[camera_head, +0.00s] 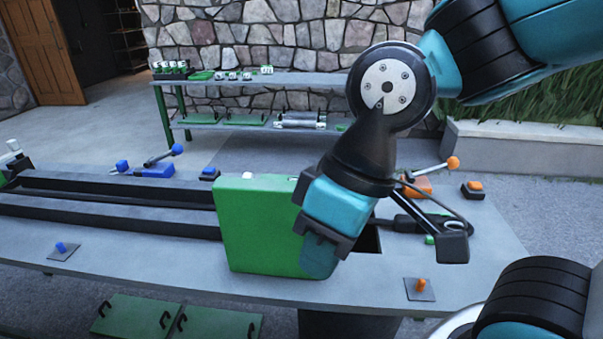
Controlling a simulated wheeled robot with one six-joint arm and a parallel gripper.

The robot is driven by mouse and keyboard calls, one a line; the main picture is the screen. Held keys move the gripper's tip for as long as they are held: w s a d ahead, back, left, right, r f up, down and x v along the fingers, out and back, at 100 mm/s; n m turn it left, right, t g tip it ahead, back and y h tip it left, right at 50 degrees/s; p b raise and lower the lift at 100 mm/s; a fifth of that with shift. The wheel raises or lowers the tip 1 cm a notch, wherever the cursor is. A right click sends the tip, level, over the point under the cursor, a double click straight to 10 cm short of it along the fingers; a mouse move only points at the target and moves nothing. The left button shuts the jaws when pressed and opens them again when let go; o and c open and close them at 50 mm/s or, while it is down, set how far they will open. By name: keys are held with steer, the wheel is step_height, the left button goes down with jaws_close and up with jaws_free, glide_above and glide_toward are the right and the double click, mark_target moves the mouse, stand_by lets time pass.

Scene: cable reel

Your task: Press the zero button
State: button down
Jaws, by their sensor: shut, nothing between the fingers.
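A green box (262,228) stands on the long grey bench. A small white knob or button (247,175) shows on its top edge. A small block with a blue button (210,173) sits behind the box, and a block with an orange button (474,188) sits at the bench's right. I cannot read labels, so I cannot tell which is the zero button. My gripper (319,259) is shut and empty, pointing down in front of the box's right side. Its tips may hide part of the box; contact is unclear.
The bench (150,277) carries dark rails (110,209), a blue lever (163,161) and an orange lever (436,175). A blue peg (61,246) and an orange peg (421,285) stand near the front edge. A second bench (300,80) with parts stands behind.

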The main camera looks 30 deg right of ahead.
steer(key=shift+a, duration=0.35)
steer(key=w+d+m+t+h+b, duration=0.1)
steer(key=w+d+m, duration=0.25)
steer(key=w, duration=0.85)
steer(key=w+d+m+t+h, duration=0.15)
steer(key=w+d, duration=0.25)
steer(key=w, duration=0.9)
steer(key=w+d+f+m+h, duration=0.1)
steer(key=w+d+f+m, duration=0.3)
steer(key=w+d, duration=0.5)
steer(key=w+d+f+m+h, duration=0.2)
steer(key=w+d+f+m, duration=0.2)
steer(key=w+d, duration=0.5)
steer(key=shift+w+d+f+m+b, duration=0.2)
steer(key=shift+d+f+m+b, duration=0.15)
steer(key=shift+d, duration=0.25)
steer(key=shift+h, duration=0.25)
